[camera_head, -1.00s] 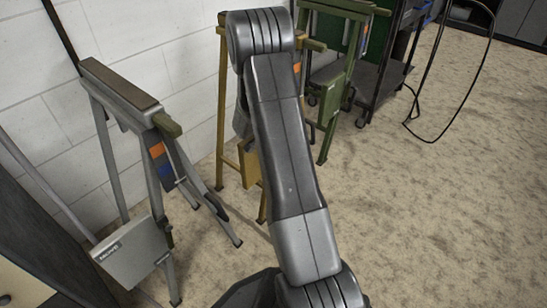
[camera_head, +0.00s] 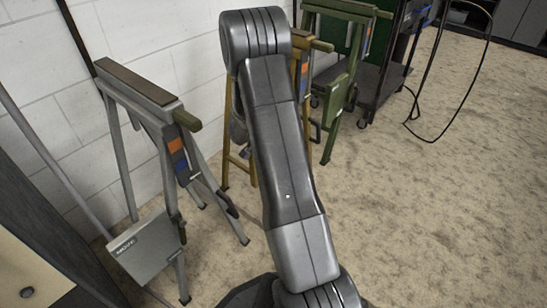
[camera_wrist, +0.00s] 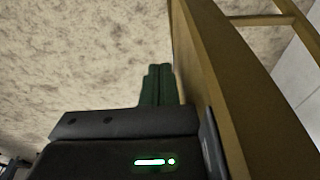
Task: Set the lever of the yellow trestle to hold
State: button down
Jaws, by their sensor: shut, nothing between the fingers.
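The yellow trestle (camera_head: 226,150) stands by the white wall in the head view, mostly hidden behind my arm. A short bar (camera_head: 322,46) sticks out at its top right, beside an orange and blue marking (camera_head: 304,68). I cannot tell how its lever is set. In the wrist view, a yellow-brown beam (camera_wrist: 215,70), apparently of this trestle, runs close along the right of my gripper (camera_wrist: 158,72). The green fingers are together and empty. I cannot tell whether they touch the beam. My gripper is hidden in the head view.
A grey trestle (camera_head: 118,80) with an orange and blue marking stands to the left. A green trestle (camera_head: 340,85) stands to the right, before a dark cart (camera_head: 385,80). A black cable (camera_head: 425,135) loops on the floor. The speckled floor (camera_head: 440,220) at right is clear.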

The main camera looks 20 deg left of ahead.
jog(key=s+a+r+p, duration=0.1)
jog(key=s+a, duration=0.2)
jog(key=s, duration=0.4)
jog(key=shift+r, duration=0.15)
jog(key=shift+w+d, duration=0.1)
